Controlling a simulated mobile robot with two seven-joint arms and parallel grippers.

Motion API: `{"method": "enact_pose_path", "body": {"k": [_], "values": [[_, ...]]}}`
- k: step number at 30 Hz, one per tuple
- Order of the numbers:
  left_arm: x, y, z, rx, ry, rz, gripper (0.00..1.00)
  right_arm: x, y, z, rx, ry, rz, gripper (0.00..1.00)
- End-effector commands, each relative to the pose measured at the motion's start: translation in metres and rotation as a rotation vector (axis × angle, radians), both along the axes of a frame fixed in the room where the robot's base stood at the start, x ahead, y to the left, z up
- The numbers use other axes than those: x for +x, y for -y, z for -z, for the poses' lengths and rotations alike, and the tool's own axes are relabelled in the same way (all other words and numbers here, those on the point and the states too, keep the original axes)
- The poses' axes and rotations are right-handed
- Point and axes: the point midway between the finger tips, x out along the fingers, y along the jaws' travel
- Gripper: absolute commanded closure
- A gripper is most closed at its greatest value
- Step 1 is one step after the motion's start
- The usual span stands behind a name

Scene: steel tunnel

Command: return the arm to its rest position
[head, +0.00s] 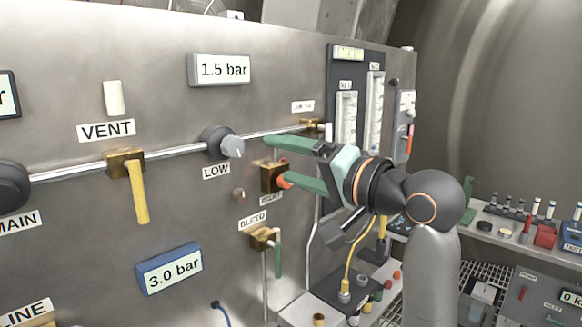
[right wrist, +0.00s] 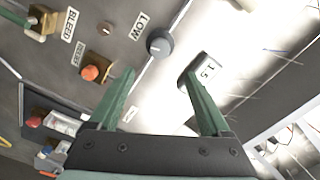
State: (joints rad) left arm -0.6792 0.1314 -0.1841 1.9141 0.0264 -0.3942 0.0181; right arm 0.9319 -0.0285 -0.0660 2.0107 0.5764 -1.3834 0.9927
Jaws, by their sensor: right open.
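My right gripper (head: 276,161) reaches in from the right in the head view, with its two green fingers spread toward the steel panel. In the right wrist view the gripper (right wrist: 158,76) is open, with nothing between its fingertips. In the head view the lower finger passes in front of the brass valve block (head: 269,177) below the pipe. The wrist view shows the round LOW knob (right wrist: 160,43) beyond the fingertips, and an orange-red knob (right wrist: 91,73) left of the left finger. Whether a finger touches the panel I cannot tell. My left gripper is not in view.
The panel (head: 60,240) carries a yellow VENT handle (head: 139,192), the LOW knob (head: 222,144), a green BLEED handle (head: 278,257) and a blue-framed 3.0 bar display (head: 170,270). At right, a bench (head: 490,219) holds small parts. Free space lies before the curved tunnel wall (head: 500,100).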

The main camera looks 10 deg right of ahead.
Motion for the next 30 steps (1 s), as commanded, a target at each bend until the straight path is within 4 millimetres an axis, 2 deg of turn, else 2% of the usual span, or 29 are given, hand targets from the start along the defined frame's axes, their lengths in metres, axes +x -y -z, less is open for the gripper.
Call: {"method": "enact_pose_path", "body": {"k": [12, 14, 16, 17, 20, 24, 26, 27, 30], "values": [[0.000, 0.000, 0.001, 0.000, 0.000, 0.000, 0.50, -0.003, 0.002, 0.002, -0.002, -0.002, 0.001, 0.19], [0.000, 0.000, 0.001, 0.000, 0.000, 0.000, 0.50, 0.000, 0.003, 0.009, -0.006, -0.008, 0.007, 0.19], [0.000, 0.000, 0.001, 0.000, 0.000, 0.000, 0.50, 0.007, 0.006, 0.027, -0.018, -0.020, 0.024, 0.19], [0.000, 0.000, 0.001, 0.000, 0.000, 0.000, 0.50, 0.012, 0.008, 0.038, -0.029, -0.028, 0.034, 0.19], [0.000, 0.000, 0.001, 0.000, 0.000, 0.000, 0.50, 0.026, 0.016, 0.090, -0.078, -0.056, 0.078, 0.19], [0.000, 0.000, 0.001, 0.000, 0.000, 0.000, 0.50, 0.037, 0.030, 0.181, -0.185, -0.095, 0.145, 0.19], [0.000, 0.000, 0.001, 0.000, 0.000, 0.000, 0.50, 0.036, 0.036, 0.220, -0.239, -0.110, 0.169, 0.19], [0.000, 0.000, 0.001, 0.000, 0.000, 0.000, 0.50, 0.033, 0.040, 0.246, -0.280, -0.122, 0.182, 0.19], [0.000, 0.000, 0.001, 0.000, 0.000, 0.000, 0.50, 0.019, 0.049, 0.311, -0.383, -0.147, 0.204, 0.19]]}}
